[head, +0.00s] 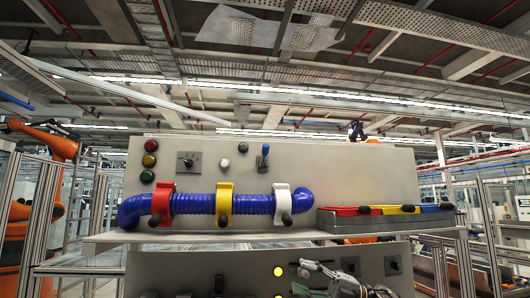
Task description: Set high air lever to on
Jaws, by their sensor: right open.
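A grey upper panel (350,170) carries a small upright lever with a blue tip (265,155), right of two round buttons. A black rotary switch (187,161) sits on a square plate further left. No label is readable, so I cannot tell which control is the high air lever. My right gripper (304,278) is at the bottom edge, in front of the lower panel (150,272), well below the upper controls. It is open and appears empty; part of it is cut off by the frame. My left gripper is not in view.
A blue corrugated hose (255,204) runs across the upper panel through red (164,198), yellow (225,200) and white (281,203) clamps with black knobs. A tray (385,225) with coloured bins juts out at right. A ledge (110,237) separates the panels.

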